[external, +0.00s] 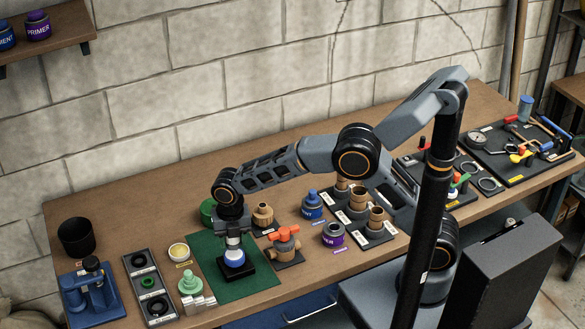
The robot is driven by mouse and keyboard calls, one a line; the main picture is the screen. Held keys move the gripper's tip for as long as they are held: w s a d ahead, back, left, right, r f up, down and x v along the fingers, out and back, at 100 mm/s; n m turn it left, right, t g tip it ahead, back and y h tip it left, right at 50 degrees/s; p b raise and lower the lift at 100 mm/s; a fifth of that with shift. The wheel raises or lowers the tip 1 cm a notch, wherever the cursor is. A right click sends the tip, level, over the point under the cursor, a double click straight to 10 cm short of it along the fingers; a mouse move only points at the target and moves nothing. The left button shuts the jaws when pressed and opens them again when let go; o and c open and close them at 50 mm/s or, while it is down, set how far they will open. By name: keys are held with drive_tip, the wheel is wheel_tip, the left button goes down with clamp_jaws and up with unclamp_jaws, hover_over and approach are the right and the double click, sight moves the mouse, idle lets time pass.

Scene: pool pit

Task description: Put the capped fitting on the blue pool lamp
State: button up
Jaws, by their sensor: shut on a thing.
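My gripper (236,240) points straight down over the green mat (265,280). It is shut on a small pale piece, which looks like the capped fitting but is mostly hidden by the fingers. Directly below is a rounded blue and white thing (234,258), which looks like the blue pool lamp, on a black square base (238,273). The held piece appears right at the top of the lamp; I cannot tell whether they touch.
An orange-handled brown valve (285,244) stands close right of the mat. A green fitting (190,284), a grey tray of rings (151,290) and a blue vise-like tool (92,290) are to the left. Brown fittings and jars stand further right. The mat's front is clear.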

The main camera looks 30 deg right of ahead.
sight(233, 247)
drive_tip(key=shift+f, duration=1.6)
drive_tip(key=shift+f, duration=0.1)
drive_tip(key=o, duration=0.9)
drive_tip(key=shift+o, duration=0.2)
